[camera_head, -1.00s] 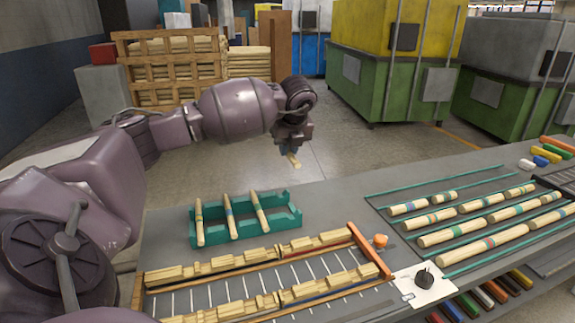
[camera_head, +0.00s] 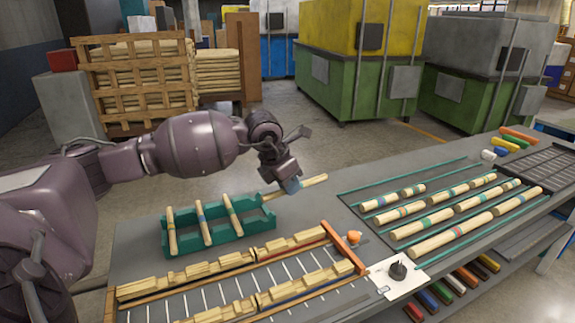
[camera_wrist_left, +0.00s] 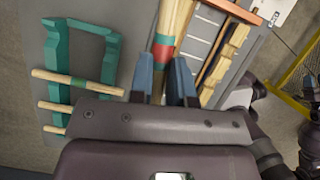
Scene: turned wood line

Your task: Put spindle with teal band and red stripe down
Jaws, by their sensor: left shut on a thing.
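My left gripper (camera_head: 289,186) is shut on a pale wooden spindle (camera_head: 314,181), held just behind the teal rack near the bench's far edge. In the left wrist view the held spindle (camera_wrist_left: 173,17) shows red and teal-green bands close to the fingers (camera_wrist_left: 163,82). The spindle points right and slightly up in the head view; whether it touches anything is unclear. The teal rack (camera_head: 258,228) holds three banded spindles, lying tilted across it. It also shows in the left wrist view (camera_wrist_left: 112,60). My right gripper is not in view.
Several banded spindles lie in rows between green rails (camera_head: 403,173) on the right of the bench (camera_head: 310,213). In front is a lined tray with wood pieces and an orange end bar (camera_head: 343,248). A white plate with a black knob (camera_head: 398,270) sits beside it.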

